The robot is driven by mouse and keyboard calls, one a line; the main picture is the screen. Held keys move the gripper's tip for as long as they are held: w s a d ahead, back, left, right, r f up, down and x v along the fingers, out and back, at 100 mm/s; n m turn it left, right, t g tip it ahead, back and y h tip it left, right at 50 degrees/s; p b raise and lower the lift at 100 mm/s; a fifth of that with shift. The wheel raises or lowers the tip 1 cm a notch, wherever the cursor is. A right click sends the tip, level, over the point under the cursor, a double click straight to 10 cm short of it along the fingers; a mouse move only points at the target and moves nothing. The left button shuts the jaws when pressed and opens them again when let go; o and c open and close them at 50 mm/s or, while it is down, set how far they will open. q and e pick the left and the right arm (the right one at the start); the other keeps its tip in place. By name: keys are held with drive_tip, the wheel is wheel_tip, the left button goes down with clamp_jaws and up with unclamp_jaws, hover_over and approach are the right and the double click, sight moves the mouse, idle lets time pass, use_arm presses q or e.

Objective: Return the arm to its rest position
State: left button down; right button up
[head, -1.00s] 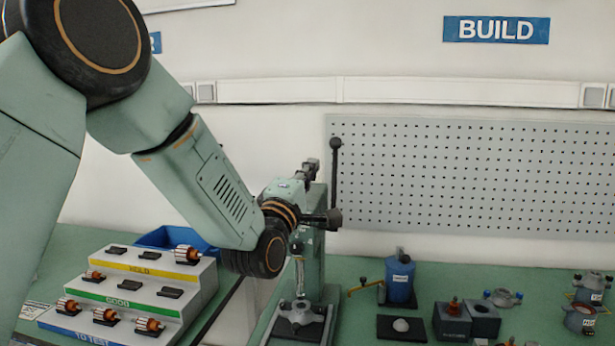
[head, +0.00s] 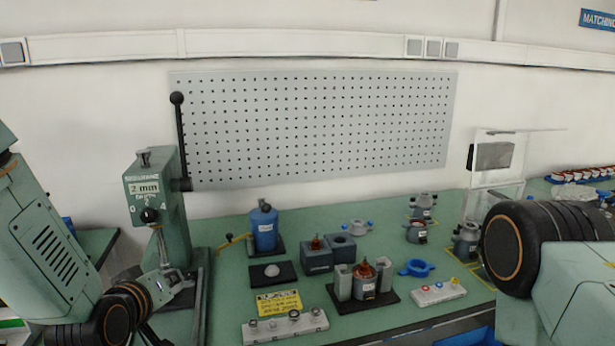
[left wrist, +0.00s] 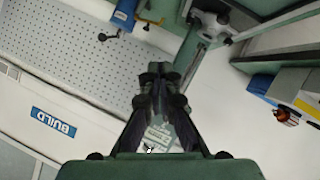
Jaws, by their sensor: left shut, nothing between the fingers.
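My left arm (head: 50,245) comes in at the left edge of the head view, low beside the green press (head: 160,210). The picture there is turned over, with the wall and pegboard beyond the fingers. My right arm (head: 575,275) shows only as a link and a dark joint at the right edge; its gripper is out of view.
The press lever (head: 181,135) stands upright near my left arm. A pegboard (head: 320,125) hangs behind.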

use_arm(q)
drive_tip(key=s+d+f+m+g+b, duration=0.1)
drive_tip(key=s+f+g, duration=0.5)
drive_tip(key=s+f, duration=1.1)
drive_tip(key=s+d+f+m+g+b, duration=0.1)
drive_tip(key=s+f+m+g+b, duration=0.3)
drive_tip(key=s+f, duration=1.2)
drive_tip(key=s+g, duration=0.3)
drive_tip(key=s, duration=0.1)
drive_tip(key=shift+s+d+f+m+b, duration=0.2)
drive_tip(key=shift+d+f+m+b, duration=0.1)
drive_tip(key=shift+f+b, duration=0.1)
